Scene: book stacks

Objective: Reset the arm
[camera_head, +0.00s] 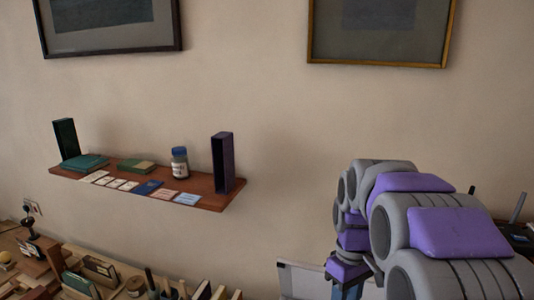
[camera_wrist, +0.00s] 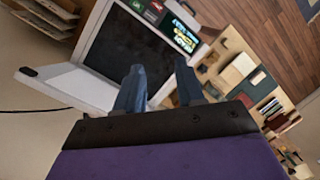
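My gripper (camera_wrist: 157,82) shows in the wrist view as two blue fingers with a clear gap between them. It is open, and nothing is held in the gap. In the head view my purple and grey arm reaches forward at the lower right, bent downward at its far end. The gripper's tips are cut off by the bottom edge there. In the wrist view a white-framed dark panel (camera_wrist: 122,45) lies beyond the fingers; I cannot tell whether they touch it.
A wooden wall shelf (camera_head: 219,200) at left holds books, cards, a jar (camera_head: 179,162) and upright bookends. Wooden organizers (camera_head: 130,273) crowd the lower left. Framed pictures (camera_head: 380,63) hang above. The wall between shelf and arm is bare.

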